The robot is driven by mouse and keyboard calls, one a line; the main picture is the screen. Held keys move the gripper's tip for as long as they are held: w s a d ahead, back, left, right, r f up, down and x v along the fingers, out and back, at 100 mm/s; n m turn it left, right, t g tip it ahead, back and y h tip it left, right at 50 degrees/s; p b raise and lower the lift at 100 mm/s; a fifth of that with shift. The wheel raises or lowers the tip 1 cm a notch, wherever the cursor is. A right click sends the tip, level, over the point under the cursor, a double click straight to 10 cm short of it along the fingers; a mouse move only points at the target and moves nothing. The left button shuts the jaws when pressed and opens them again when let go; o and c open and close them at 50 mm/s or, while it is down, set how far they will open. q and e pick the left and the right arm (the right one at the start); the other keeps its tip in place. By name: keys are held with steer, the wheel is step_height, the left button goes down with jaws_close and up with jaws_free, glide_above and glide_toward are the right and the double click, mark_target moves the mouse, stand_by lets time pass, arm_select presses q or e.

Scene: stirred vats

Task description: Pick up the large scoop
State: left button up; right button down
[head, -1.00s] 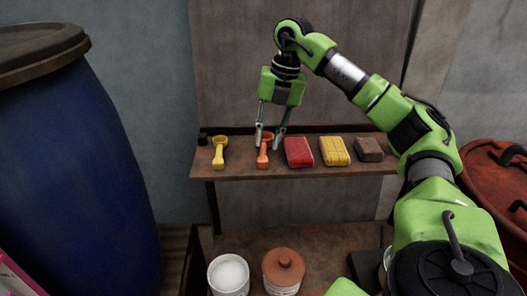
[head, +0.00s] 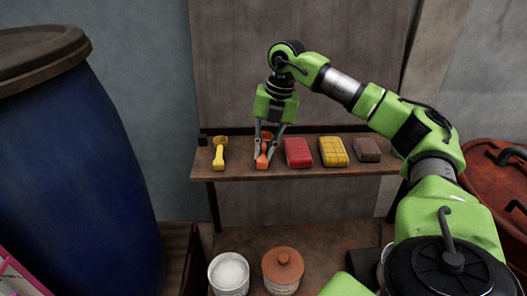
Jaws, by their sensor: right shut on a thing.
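An orange scoop (head: 262,164) lies on the wooden shelf, between a yellow scoop (head: 219,157) and a red packet. Which of the two scoops is larger is hard to tell from here. My right gripper (head: 265,155) points down over the orange scoop, with its fingers on either side of it and closed on it. The fingers partly hide the scoop, which still appears to be at shelf level. My left gripper is out of view.
The shelf (head: 233,173) also holds a red packet (head: 298,153), a yellow packet (head: 333,152) and a brown block (head: 367,150). Below stand a white tub (head: 228,274) and a brown-lidded jar (head: 283,266). A blue barrel (head: 85,175) fills the left; a reddish vat (head: 492,190) is at right.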

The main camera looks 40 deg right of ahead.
mark_target(264, 152)
steer(key=shift+w+r, duration=0.1)
steer(key=shift+r, duration=0.45)
step_height(264, 152, up, 2)
steer(key=shift+a+r+b, duration=0.1)
steer(key=shift+r+b, duration=0.05)
steer(key=shift+b, duration=0.25)
steer(key=s+a+r, duration=0.7)
steer(key=s+r, duration=0.2)
steer(key=s, duration=0.3)
steer(key=shift+r, duration=0.3)
steer(key=c, duration=2.8)
jaws_free()
steer(key=shift+a, duration=0.15)
jaws_close()
